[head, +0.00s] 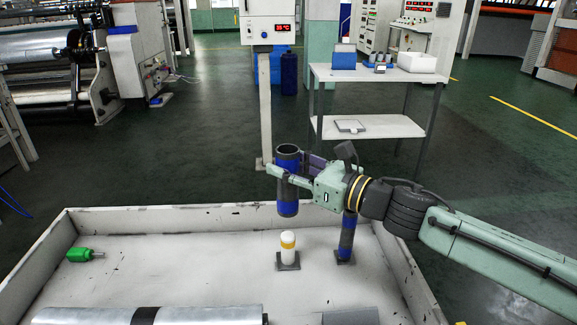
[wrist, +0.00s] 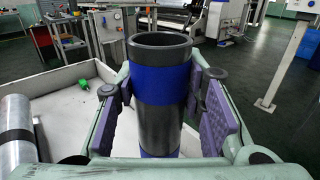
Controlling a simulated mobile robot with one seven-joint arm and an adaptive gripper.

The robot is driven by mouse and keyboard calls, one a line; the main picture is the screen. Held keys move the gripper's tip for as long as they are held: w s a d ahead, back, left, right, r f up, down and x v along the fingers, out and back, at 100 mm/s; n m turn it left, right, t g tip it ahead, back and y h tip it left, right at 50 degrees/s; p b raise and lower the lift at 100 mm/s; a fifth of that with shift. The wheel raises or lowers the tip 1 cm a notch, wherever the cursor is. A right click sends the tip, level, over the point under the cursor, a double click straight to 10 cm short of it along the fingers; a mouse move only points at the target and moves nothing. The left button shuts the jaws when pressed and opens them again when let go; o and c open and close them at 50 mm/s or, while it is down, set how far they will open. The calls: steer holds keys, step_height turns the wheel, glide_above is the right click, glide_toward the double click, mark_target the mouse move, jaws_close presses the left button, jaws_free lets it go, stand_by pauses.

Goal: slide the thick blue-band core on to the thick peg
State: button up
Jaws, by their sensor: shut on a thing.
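The thick blue-band core (head: 288,207) is a dark, open-topped tube with blue bands. My gripper (head: 287,174) is shut on it and holds it upright. The wrist view shows the core (wrist: 160,87) between the purple pads. A thinner blue-and-dark core (head: 346,238) stands upright on another base to the right, partly behind my gripper.
A pale, low-walled tray (head: 200,282) surrounds the bases. A green-handled tool (head: 80,255) lies at its left. A silver roll (head: 190,316) lies along the front, beside a grey piece (head: 350,316). The tray floor between tool and pegs is clear.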

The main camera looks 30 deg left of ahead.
mark_target(297, 195)
steer(key=shift+f+b, duration=0.2)
steer(key=shift+b, duration=0.1)
step_height(297, 195, down, 5)
steer(key=b, duration=0.5)
steer(key=shift+f, duration=0.15)
steer(key=shift+f+b, duration=0.15)
steer(key=shift+b, duration=0.8)
steer(key=shift+f+b, duration=2.6)
steer(key=shift+f, duration=0.1)
steer(key=shift+f+b, duration=0.1)
steer(key=shift+b, duration=0.6)
